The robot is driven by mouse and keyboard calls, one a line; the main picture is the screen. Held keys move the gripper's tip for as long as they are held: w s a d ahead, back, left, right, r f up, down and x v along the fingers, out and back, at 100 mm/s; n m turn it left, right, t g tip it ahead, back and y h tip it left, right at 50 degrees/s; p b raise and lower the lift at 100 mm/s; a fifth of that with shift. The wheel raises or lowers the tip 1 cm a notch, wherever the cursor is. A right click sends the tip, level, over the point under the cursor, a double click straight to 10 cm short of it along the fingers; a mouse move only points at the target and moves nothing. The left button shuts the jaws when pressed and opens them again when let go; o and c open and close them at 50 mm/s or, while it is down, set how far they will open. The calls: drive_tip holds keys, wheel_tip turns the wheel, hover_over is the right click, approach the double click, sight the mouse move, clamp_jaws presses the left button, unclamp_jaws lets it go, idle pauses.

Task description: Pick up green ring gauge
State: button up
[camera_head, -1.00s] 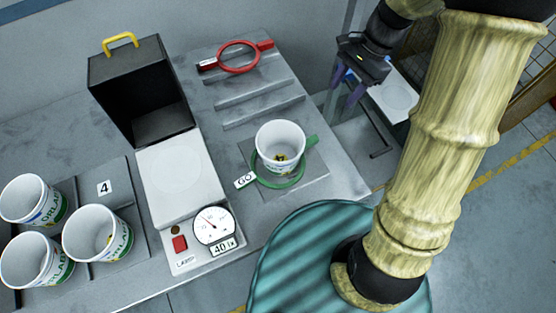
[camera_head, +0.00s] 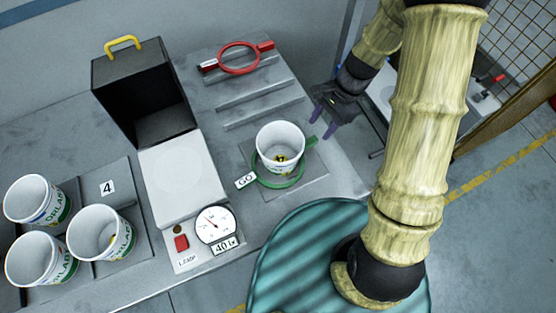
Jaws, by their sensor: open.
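The green ring gauge (camera_head: 266,183) lies on a square grey plate (camera_head: 310,188) on the bench. A white cup (camera_head: 280,142) stands within the ring and hides much of it. A white "GO" tag (camera_head: 245,181) sits at the ring's left end, and a green handle end (camera_head: 311,141) sticks out at upper right. My gripper (camera_head: 322,122) is open and empty, to the upper right of the ring by the bench's right edge, its two purple fingers apart.
A red ring gauge (camera_head: 238,57) rests on the ridged rack (camera_head: 240,88) behind. A scale with a dial (camera_head: 216,224) and a black box (camera_head: 140,85) with a yellow handle stand left of the ring. Several white cups (camera_head: 97,232) fill the bench's left.

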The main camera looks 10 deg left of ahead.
sight(312, 139)
drive_tip(key=shift+p+x, duration=0.7)
drive_tip(key=shift+x, duration=1.95)
drive_tip(key=shift+d, duration=0.1)
drive_tip(key=shift+c, duration=0.4)
clamp_jaws()
